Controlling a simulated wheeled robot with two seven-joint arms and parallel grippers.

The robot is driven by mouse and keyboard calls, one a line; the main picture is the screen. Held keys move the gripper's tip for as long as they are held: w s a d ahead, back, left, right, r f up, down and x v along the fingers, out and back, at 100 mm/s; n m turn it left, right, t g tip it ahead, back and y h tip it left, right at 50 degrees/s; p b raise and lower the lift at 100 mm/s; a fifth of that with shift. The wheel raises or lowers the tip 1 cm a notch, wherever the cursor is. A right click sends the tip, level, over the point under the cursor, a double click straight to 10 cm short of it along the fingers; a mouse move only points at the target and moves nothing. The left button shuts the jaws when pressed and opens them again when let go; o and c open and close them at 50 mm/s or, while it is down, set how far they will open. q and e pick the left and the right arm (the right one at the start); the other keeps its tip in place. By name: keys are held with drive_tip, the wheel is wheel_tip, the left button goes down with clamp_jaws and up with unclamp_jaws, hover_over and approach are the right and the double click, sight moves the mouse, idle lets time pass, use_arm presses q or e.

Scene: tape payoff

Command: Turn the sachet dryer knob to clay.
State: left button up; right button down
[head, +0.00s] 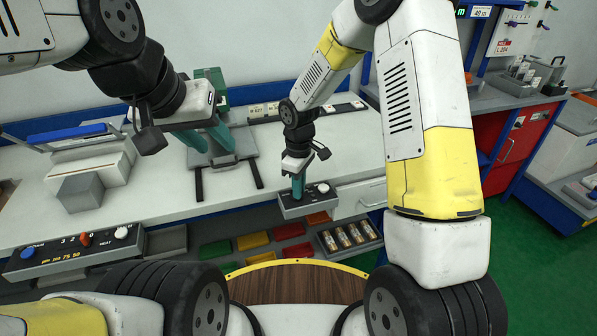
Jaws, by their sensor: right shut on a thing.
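My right gripper (298,190) points down at a small dark control box (291,211) at the front edge of the bench. Its teal fingers are shut on a knob on that box; the fingers hide the knob and its pointer. A white knob (323,187) sits on the same box, just right of the fingers. The box's lettering is too small to read, so I cannot tell the setting or confirm a clay mark. My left gripper (212,143) is open, its teal fingers apart, above the bench in front of a green device, away from the control box.
A wider panel marked HEAT (72,254) with blue, orange and white knobs is at the front left. A grey block (80,192) and a green device (212,82) stand on the bench. Coloured bins (252,241) lie below. White bench top is clear around the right gripper.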

drive_tip(key=c, duration=1.5)
unclamp_jaws()
drive_tip(key=shift+r, duration=0.1)
wheel_tip(320, 180, up, 8)
drive_tip(key=shift+f, duration=0.15)
drive_tip(key=s+d+r+m+t, duration=0.1)
drive_tip(key=s+d+r+m, duration=0.3)
drive_tip(key=r, duration=0.5)
drive_tip(key=s+d+r+m+t+y, duration=0.1)
drive_tip(key=s+d+r+m, duration=0.3)
drive_tip(key=s, duration=0.4)
drive_tip(key=s+d+r+m+t+y, duration=0.1)
drive_tip(key=s+d+r+m+t, duration=0.3)
drive_tip(key=s+r, duration=0.4)
drive_tip(key=shift+d, duration=0.85)
